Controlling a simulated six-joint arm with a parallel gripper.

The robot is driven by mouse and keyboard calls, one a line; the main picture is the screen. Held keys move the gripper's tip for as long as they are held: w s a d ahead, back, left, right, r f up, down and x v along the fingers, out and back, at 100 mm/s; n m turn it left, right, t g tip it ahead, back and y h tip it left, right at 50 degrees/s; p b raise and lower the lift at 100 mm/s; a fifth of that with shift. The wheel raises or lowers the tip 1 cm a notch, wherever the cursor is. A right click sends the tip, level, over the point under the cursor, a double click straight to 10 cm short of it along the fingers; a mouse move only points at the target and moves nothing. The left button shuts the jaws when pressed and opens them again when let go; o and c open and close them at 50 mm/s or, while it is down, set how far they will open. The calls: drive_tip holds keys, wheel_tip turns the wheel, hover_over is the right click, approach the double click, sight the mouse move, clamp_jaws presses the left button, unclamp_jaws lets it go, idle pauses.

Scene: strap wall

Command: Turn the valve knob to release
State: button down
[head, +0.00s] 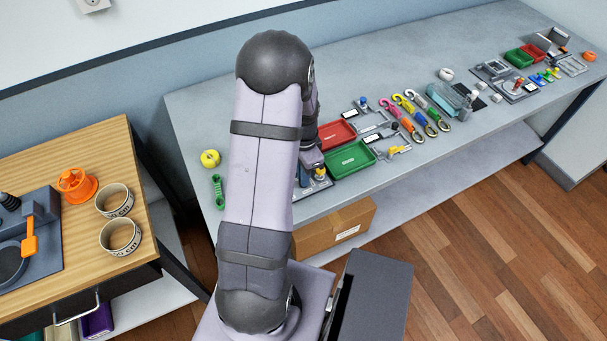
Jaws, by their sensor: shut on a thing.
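My gripper (312,160) is mostly hidden behind my own arm; only its side shows, low over the front left of the grey bench. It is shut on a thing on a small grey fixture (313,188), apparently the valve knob. A small yellow part (320,173) of that fixture shows just below the gripper. The fingertips and the knob's turned angle are hidden.
A red tray (336,134) and a green tray (351,159) lie just right of the gripper. More fixtures, coloured hooks (408,104) and a clear box (449,98) stand farther right. A yellow ball (210,158) and green strip (218,191) lie left.

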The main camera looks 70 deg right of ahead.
drive_tip(key=shift+d+r, duration=0.1)
idle(0.3)
drive_tip(key=c, duration=1.9)
unclamp_jaws()
drive_tip(key=shift+o, duration=0.2)
drive_tip(key=shift+r+b, duration=1.05)
drive_tip(key=shift+r, duration=2.6)
